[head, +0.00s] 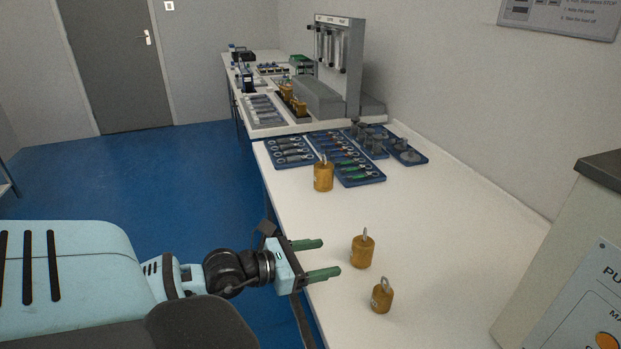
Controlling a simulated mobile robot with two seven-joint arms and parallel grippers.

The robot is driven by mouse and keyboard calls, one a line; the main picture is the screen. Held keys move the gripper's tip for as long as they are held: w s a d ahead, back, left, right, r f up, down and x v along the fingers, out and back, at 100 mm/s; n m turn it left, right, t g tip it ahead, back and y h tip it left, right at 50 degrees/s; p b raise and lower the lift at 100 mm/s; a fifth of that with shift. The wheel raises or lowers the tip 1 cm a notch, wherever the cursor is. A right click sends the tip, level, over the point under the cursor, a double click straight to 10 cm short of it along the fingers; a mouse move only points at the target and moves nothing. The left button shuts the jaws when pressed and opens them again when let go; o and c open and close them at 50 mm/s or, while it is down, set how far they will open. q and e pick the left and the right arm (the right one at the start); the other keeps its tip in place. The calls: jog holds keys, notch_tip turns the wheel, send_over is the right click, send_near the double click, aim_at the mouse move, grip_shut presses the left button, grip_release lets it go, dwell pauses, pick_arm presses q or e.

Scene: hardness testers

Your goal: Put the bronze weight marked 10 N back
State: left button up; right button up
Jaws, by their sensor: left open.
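Three bronze weights with ring tops stand upright on the white bench (430,230). One bronze weight (323,177) is farther back, by the blue trays. A second bronze weight (362,252) is in the middle, and a smaller bronze weight (382,298) is nearest. Their markings are too small to read, so I cannot tell which is 10 N. My left gripper (331,258) is open and empty, its green fingers pointing right toward the middle weight without touching it. More bronze weights (299,107) stand at the far end near the grey apparatus. My right gripper is out of view.
Blue trays of tools (360,179) and a blue tray of grey parts (408,152) lie across the bench. A grey tester (340,60) stands behind them. A grey cabinet (560,260) borders the right side. The bench is clear right of the weights.

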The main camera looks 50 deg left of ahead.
pick_arm(q)
jog(key=shift+v, duration=0.9)
